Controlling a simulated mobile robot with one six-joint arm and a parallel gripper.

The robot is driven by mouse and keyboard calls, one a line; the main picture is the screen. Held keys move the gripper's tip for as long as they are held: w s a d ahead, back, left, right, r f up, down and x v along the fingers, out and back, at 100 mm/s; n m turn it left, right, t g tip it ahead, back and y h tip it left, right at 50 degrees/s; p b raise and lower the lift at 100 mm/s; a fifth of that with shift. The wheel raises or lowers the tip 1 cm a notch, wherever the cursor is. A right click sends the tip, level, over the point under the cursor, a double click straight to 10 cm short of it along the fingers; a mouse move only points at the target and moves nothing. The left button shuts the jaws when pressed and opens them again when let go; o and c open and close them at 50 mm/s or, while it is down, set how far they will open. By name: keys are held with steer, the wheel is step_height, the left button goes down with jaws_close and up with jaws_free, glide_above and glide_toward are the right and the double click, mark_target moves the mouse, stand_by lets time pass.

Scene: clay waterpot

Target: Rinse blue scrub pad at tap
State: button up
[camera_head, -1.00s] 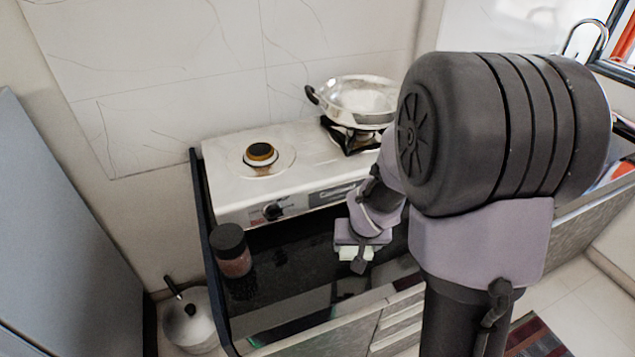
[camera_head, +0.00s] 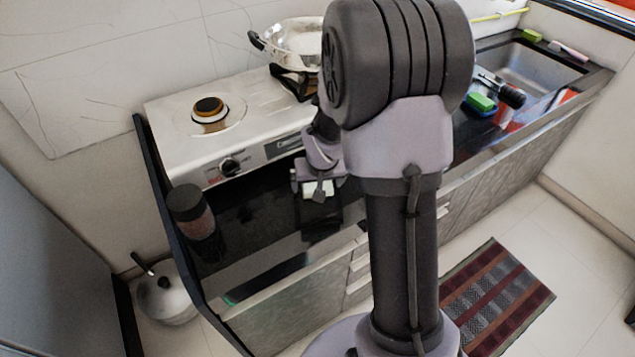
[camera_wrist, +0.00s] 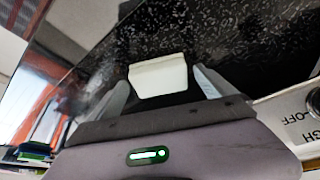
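My gripper (camera_head: 318,180) is low over the dark counter in front of the stove. In the wrist view (camera_wrist: 163,82) its two fingers are apart, one on each side of a pale, whitish block (camera_wrist: 158,75). A narrow dark gap shows at the block's right side; contact at the left side is unclear. The same block (camera_head: 318,189) shows under the gripper in the head view. No clearly blue pad shows; a green sponge (camera_head: 482,102) sits on a blue holder near the sink (camera_head: 530,72). The tap is not visible now.
The stove (camera_head: 225,125) with a metal pan (camera_head: 298,40) stands behind the gripper. A dark-lidded jar (camera_head: 197,222) is at the counter's left end. A black object (camera_head: 511,93) lies near the sink. A striped mat (camera_head: 500,300) is on the floor.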

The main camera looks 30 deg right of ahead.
steer(key=shift+r, duration=0.1)
steer(key=s+a+r+p, duration=0.2)
steer(key=s+a+r, duration=0.15)
steer(key=r, duration=0.35)
steer(key=s+a+r+t+y+p, duration=0.1)
steer(key=s+a+r+p, duration=0.2)
steer(key=r, duration=0.5)
steer(key=s+a+r, duration=0.4)
steer(key=s+r, duration=0.1)
steer(key=r, duration=0.2)
steer(key=s+a+r+y, duration=0.2)
steer(key=s+a+r, duration=0.2)
steer(key=s+a, duration=0.4)
steer(key=s, duration=0.3)
steer(key=shift+s+a+r+t+y, duration=0.25)
steer(key=shift+s+r+t+y, duration=0.05)
steer(key=shift+s+r, duration=0.1)
